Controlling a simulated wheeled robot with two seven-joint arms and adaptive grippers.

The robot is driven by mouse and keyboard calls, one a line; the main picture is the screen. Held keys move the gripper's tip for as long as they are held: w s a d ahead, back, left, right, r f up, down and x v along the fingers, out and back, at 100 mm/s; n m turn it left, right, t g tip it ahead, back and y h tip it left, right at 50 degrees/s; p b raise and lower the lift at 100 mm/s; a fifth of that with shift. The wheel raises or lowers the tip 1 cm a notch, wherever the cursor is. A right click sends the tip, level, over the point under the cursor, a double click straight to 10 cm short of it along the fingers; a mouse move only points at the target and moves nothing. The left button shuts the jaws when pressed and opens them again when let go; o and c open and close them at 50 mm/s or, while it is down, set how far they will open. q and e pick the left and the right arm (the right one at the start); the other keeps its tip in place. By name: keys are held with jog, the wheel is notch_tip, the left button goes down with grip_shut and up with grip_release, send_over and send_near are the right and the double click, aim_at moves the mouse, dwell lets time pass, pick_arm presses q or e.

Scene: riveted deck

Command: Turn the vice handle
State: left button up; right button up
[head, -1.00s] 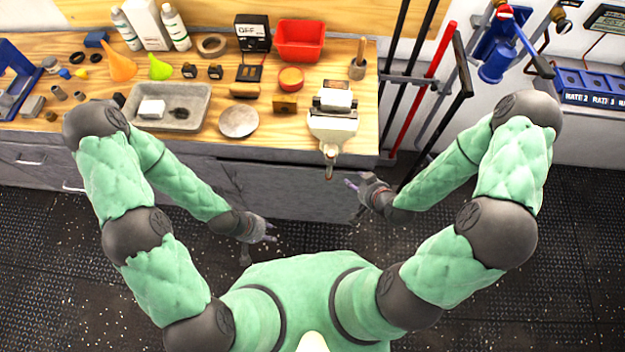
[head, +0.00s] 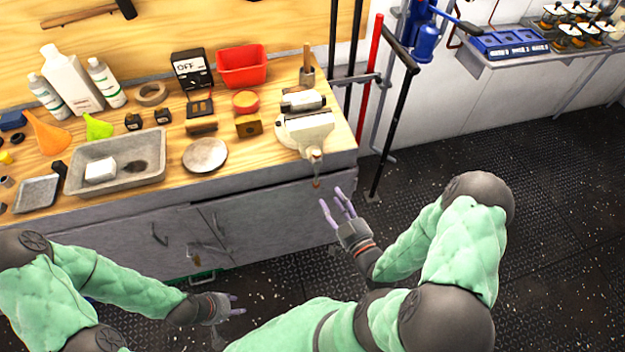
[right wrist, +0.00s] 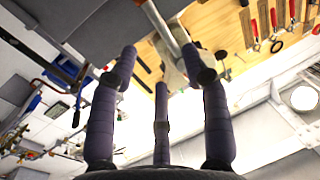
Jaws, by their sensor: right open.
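The cream-white vice (head: 305,132) is mounted at the front right of the wooden bench. Its handle (head: 316,172) hangs at the vice's front end, over the bench's front edge. My right gripper (head: 337,207) is open and empty, just below and to the right of the handle in the picture, with a small gap between them. In the right wrist view its purple fingers (right wrist: 160,95) are spread with nothing between them; a pale bar passes beyond them, and I cannot tell whether it is part of the vice. My left gripper (head: 232,305) is low at the lower left, away from the vice; its opening is unclear.
A grey tray (head: 90,178), a round dish (head: 205,155) and a red bin (head: 242,68) stand on the bench left of the vice. Long upright bars (head: 372,80) stand right of the bench. The dark floor (head: 560,200) at right is clear.

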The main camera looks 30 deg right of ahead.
aim_at(315, 165)
jog(key=shift+w+d+b, duration=0.15)
jog(key=shift+w+b, duration=0.25)
jog(key=shift+w, duration=2.25)
jog(key=shift+w+d+b, duration=0.1)
jog(key=shift+w+b, duration=0.3)
jog(key=shift+w, duration=2.25)
grip_shut()
